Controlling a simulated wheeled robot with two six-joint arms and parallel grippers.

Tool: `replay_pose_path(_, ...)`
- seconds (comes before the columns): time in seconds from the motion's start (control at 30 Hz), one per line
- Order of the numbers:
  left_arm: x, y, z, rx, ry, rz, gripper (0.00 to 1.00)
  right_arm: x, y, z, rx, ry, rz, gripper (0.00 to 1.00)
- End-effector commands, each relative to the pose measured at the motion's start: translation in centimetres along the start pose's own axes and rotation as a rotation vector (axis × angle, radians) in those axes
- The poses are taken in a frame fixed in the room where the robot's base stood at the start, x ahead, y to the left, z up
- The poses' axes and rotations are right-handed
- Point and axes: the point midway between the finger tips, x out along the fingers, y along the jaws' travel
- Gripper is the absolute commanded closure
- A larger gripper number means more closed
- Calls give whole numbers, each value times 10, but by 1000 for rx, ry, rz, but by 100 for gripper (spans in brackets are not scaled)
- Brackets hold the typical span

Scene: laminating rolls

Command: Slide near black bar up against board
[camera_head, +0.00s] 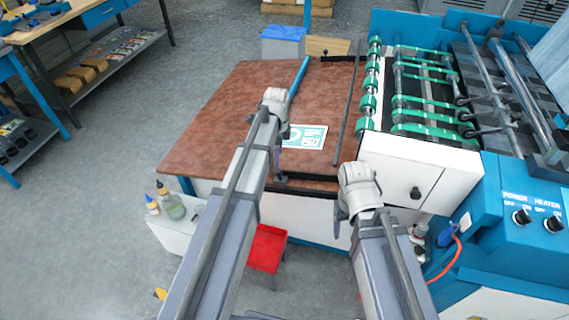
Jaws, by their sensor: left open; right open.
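A white and green printed board (305,136) lies flat on the brown table (215,125). The near black bar (312,180) lies along the table's near edge, with a visible gap of brown surface between it and the board. My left gripper (277,160) is open and points down just left of the board, near the bar's left end. Its fingers are partly hidden by my arm. My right gripper (340,212) is open and hangs in front of the table edge, near the bar's right end, which my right wrist partly hides.
A blue bar (299,77) lies beyond the board and a dark long rod (347,108) runs along its right. A far black bar (340,59) lies at the back edge. The roller machine (425,100) stands at right. The table's left side is clear.

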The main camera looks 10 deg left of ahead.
Motion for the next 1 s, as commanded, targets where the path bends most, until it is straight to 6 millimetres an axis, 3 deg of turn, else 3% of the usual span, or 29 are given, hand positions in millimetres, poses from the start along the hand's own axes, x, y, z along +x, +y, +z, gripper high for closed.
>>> replay_pose_path(0.37, 13, 0, 0, 0, 0, 0, 33, 13, -1, -1, 0, 0, 0, 32)
replay_pose_path(0.8, 67, 1, 0, 0, 0, 0, 33, 66, -6, -4, 0, 0, 0, 32)
replay_pose_path(1.0, 79, 0, 0, -1, 0, 0, 33, 78, -8, -4, 0, 0, 0, 32)
